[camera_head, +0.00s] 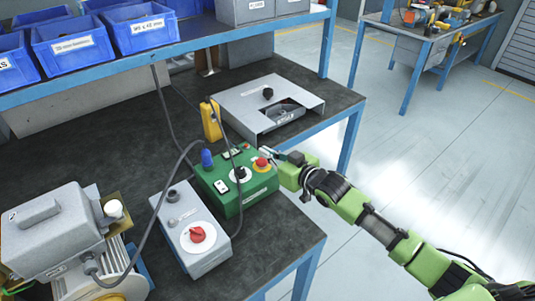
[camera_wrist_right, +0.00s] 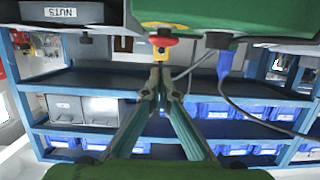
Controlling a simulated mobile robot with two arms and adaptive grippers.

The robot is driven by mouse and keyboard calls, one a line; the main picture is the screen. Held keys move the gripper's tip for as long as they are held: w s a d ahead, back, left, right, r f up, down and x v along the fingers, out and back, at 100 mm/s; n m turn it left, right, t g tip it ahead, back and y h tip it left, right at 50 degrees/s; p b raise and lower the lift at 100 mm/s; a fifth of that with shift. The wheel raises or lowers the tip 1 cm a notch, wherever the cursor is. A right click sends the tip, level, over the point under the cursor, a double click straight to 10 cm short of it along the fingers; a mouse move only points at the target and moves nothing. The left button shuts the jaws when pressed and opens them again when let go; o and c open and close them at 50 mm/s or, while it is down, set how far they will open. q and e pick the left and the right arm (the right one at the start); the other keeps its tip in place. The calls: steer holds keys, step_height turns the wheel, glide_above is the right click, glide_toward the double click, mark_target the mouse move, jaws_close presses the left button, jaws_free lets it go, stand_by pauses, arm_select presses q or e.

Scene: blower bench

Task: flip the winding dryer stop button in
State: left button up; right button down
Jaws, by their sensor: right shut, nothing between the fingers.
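The green control box (camera_head: 232,200) stands on the dark bench top. A red mushroom button on a yellow base (camera_head: 261,164) sits on its right side; I take it for the stop button. My right gripper (camera_head: 268,154) is at the box's right edge, close beside the button. In the right wrist view the red button (camera_wrist_right: 158,41) shows just past the shut, empty fingertips of my right gripper (camera_wrist_right: 160,72). I cannot tell whether the fingers touch the button. My left gripper is not in view.
A grey box with a red rotary knob (camera_head: 197,234) stands left of the green box. A motor-like machine (camera_head: 60,235) is at left. Cables cross the bench. Blue bins (camera_head: 70,45) line the shelf.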

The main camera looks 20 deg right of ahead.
arm_select(q)
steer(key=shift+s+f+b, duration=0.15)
steer(key=shift+b, duration=0.55)
arm_select(e)
steer(key=r+v, duration=0.1)
steer(key=v, duration=0.9)
